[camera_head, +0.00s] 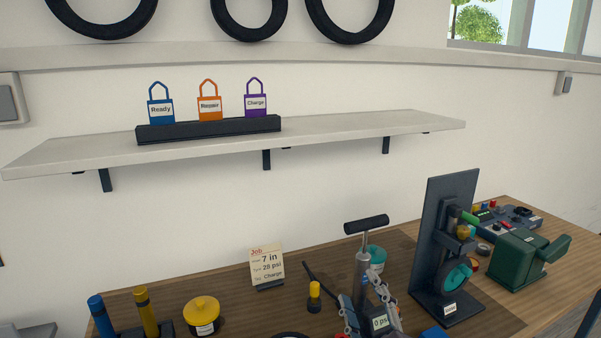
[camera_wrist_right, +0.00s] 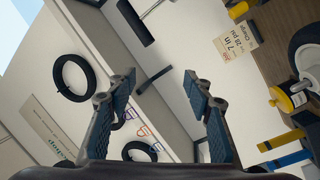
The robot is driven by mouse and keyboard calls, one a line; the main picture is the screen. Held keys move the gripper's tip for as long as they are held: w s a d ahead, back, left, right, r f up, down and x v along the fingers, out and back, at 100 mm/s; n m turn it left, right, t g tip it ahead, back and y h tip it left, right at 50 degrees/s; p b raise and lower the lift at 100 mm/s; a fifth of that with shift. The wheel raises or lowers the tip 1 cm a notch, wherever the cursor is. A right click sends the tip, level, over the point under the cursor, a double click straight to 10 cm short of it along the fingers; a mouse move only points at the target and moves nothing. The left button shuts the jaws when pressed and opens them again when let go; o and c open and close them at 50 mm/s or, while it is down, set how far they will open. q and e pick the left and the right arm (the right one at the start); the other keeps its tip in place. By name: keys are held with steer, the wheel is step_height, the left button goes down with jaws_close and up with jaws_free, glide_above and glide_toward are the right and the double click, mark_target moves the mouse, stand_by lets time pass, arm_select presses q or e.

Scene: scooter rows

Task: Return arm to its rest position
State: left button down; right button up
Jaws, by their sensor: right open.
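My right gripper (camera_head: 366,300) is at the bottom of the head view, low over the workbench. It overlaps the hand pump (camera_head: 362,268) in the picture; I cannot tell if they touch. In the right wrist view its two fingers (camera_wrist_right: 158,90) are spread apart with nothing held between them. Behind them show the wall, the shelf and tyres, seen tilted. My left gripper is in neither view.
The wooden bench (camera_head: 225,290) carries a job card (camera_head: 267,264), a yellow pot (camera_head: 202,315), a dark upright stand (camera_head: 447,250) and a green vise-like block (camera_head: 525,260). Above, a wall shelf (camera_head: 350,127) holds blue, orange and purple tags. Space between shelf and bench is mostly clear.

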steer(key=s+d+f+m+g+h, duration=0.1)
steer(key=s+d+f+m+g, duration=0.15)
steer(key=f, duration=0.35)
steer(key=s+d+f+m+g+h, duration=0.2)
steer(key=s+d+f, duration=0.1)
steer(key=f, duration=0.3)
steer(key=s+d+f+m+g, duration=0.25)
steer(key=s+f+g, duration=0.25)
steer(key=s+f, duration=0.55)
steer(key=s+d+f+m+g, duration=0.1)
steer(key=s+f+m+g, duration=0.2)
steer(key=s+f+g, duration=0.75)
steer(key=s+f+t+b, duration=0.2)
steer(key=f, duration=1.1)
steer(key=s+f+t+b, duration=0.2)
steer(key=f+b, duration=0.1)
steer(key=f, duration=0.9)
steer(key=s+d+f+b, duration=0.1)
steer(key=s+f+b, duration=0.1)
steer(key=s+f, duration=0.7)
steer(key=s+d+f+g+b, duration=0.1)
steer(key=s+d+f+b, duration=0.1)
steer(key=s+f, duration=0.7)
step_height(320, 180, down, 6)
steer(key=shift+r+n+g+b, duration=0.2)
steer(key=shift+n+g+b, duration=0.1)
steer(key=shift+b, duration=0.2)
steer(key=shift+a, duration=0.1)
